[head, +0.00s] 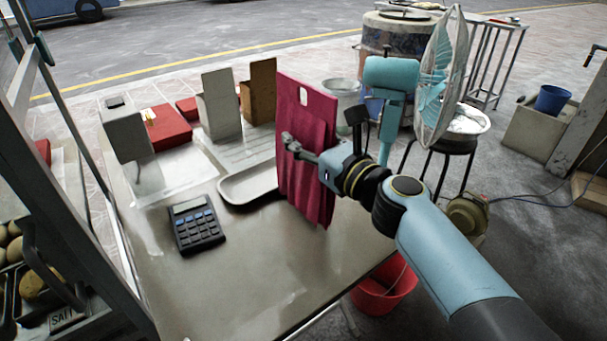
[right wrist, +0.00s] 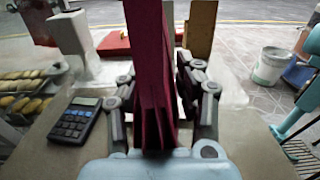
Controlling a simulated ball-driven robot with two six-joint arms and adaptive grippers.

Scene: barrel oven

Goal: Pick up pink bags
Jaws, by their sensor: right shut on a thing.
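The pink bags (head: 304,110) are a flat, deep pink-red stack with a small handle hole near the top. They hang upright over the right part of the metal table in the head view. My right gripper (head: 305,152) is shut on them at about mid-height, with one finger across the near face. In the right wrist view the bags (right wrist: 151,70) stand edge-on between the two fingers of the gripper (right wrist: 158,108). I cannot tell whether their lower edge touches the table. My left gripper does not show.
A calculator (head: 196,223) lies on the table (head: 250,265), with a metal tray (head: 246,186) behind it. Upright holders (head: 220,105) and a red box (head: 166,128) stand farther back. A fan (head: 437,80) stands right of the bags. A red bucket (head: 385,290) is below the table's right edge.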

